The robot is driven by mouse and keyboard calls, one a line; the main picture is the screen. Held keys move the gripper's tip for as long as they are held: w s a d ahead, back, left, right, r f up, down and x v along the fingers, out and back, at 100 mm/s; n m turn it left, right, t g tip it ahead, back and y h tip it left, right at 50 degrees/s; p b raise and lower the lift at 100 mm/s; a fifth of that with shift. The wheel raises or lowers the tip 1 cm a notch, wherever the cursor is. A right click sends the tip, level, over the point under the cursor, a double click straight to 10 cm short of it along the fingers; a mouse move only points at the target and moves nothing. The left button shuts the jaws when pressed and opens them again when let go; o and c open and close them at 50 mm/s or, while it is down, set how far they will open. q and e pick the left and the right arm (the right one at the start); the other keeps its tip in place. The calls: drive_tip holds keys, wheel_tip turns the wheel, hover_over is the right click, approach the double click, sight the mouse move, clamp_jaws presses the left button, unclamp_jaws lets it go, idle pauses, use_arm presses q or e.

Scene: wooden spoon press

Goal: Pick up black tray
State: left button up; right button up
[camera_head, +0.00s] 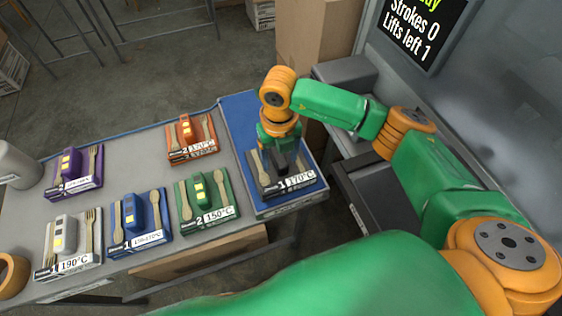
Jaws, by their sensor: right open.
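The black tray (300,181) sits on the blue mat at the right end of the table, with a label reading 1 and 170°C on its front. Pale wooden utensils lie in it, one at its left side and one at its right. My right gripper (285,160) points down over the middle of the tray and is open. Its fingers and the arm hide the tray's centre, and I cannot tell whether they touch anything there. My left gripper is not in view.
An orange tray (178,158) and a green tray (215,223) stand to the left, with blue (125,248), white (50,270) and purple (58,190) trays beyond. A grey machine (345,72) and a dark screen (418,28) stand at the right.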

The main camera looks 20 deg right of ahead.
drive_tip(key=shift+w+d+f, duration=0.15)
drive_tip(key=shift+w+f, duration=0.05)
drive_tip(key=shift+f, duration=0.25)
drive_tip(key=shift+w+d+f, duration=0.15)
drive_tip(key=shift+f, duration=0.25)
drive_tip(key=shift+w+d+f, duration=0.1)
drive_tip(key=shift+w, duration=0.1)
drive_tip(key=shift+s, duration=0.15)
drive_tip(key=c, duration=0.9)
clamp_jaws()
